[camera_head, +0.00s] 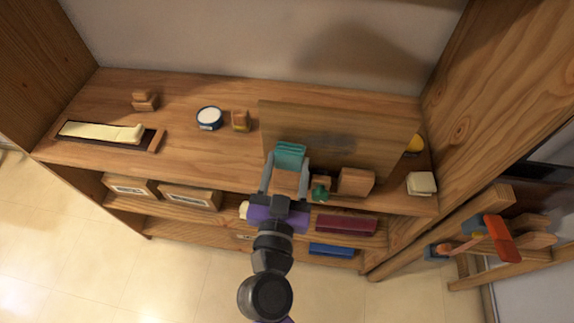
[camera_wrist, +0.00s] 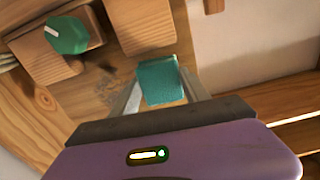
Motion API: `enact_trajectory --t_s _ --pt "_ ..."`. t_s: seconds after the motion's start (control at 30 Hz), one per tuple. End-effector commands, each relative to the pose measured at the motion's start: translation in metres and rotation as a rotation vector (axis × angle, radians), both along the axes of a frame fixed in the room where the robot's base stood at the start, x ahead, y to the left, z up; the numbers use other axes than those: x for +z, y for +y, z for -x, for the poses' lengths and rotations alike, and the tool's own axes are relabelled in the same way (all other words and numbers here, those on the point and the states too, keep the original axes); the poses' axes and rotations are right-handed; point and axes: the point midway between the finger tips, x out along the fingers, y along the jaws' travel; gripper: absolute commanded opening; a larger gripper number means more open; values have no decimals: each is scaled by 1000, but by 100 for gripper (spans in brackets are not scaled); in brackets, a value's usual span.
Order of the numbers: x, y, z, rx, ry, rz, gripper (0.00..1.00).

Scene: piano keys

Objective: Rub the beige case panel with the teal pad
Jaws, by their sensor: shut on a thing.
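The beige case panel (camera_head: 385,135) is a wide, wood-toned board standing on the shelf top at centre right. It has a dark smudge (camera_head: 338,141) near its middle. My gripper (camera_head: 287,166) is in front of the panel's left part, shut on the teal pad (camera_head: 290,154). In the wrist view the pad (camera_wrist: 161,80) sits between the fingertips, in front of a wooden surface with a dark mark (camera_wrist: 95,82). I cannot tell whether the pad touches the panel. The fingers and pad hide part of the panel's lower left.
Right of my gripper are a green knob (camera_head: 320,192) on a wooden piece and a wooden block (camera_head: 356,182). A round white-topped tin (camera_head: 209,118) and a long tray (camera_head: 105,136) are on the left. A cream block stack (camera_head: 421,183) is at right.

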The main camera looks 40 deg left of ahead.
Motion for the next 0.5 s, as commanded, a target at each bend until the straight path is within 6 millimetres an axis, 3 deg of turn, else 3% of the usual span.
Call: enact_trajectory --t_s 0.5 --pt "0 3 -4 -1 -1 0 21"
